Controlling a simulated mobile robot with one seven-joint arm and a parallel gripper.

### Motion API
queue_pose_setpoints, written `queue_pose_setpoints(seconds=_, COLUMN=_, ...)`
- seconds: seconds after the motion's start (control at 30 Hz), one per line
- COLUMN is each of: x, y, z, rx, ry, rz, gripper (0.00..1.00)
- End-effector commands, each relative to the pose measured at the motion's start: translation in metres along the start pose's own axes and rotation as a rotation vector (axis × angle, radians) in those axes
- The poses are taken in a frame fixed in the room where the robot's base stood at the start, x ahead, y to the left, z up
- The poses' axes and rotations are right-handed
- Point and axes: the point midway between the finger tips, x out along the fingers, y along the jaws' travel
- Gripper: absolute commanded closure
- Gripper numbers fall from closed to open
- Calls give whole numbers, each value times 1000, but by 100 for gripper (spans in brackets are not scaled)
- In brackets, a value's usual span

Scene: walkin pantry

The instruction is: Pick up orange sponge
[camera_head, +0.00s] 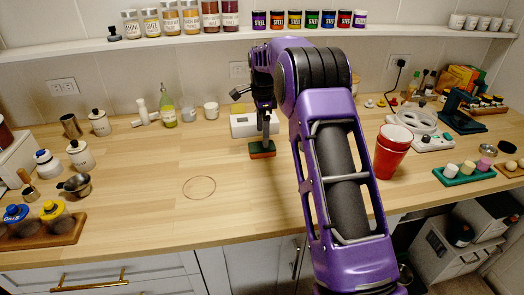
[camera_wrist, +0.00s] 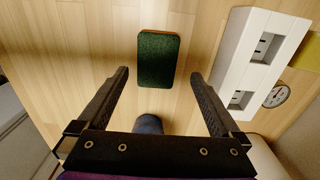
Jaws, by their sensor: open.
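The sponge (camera_head: 262,150) lies flat on the wooden counter near the middle of the head view, with a dark green top and an orange-red side. In the wrist view its green face (camera_wrist: 158,58) shows just beyond my fingertips, roughly centred between them. My gripper (camera_head: 264,132) hangs over the sponge in the head view, pointing down. In the wrist view my gripper (camera_wrist: 162,80) has its two black fingers wide apart, with nothing between them. I cannot tell whether a fingertip touches the sponge.
A white box-like device (camera_head: 240,124) with a dial stands close behind the sponge; it also shows right of my fingers in the wrist view (camera_wrist: 262,55). Red cups (camera_head: 391,150) stand to the right. A thin ring mark (camera_head: 200,187) lies on clear counter to the left.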

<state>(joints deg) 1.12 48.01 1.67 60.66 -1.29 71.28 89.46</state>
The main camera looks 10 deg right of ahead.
Motion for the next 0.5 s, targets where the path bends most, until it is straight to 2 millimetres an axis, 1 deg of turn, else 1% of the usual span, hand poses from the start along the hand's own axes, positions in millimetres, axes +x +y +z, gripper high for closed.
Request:
queue_pose_setpoints(seconds=0.1, x=20, y=5, z=2, rx=1, ry=0, rz=5, gripper=0)
queue_pose_setpoints(seconds=0.23, x=38, y=6, z=3, rx=1, ry=-1, rz=4, gripper=0)
queue_pose_setpoints(seconds=0.33, x=45, y=5, z=3, rx=1, ry=0, rz=2, gripper=0)
queue_pose_setpoints(seconds=0.5, x=46, y=5, z=3, rx=1, ry=1, rz=1, gripper=0)
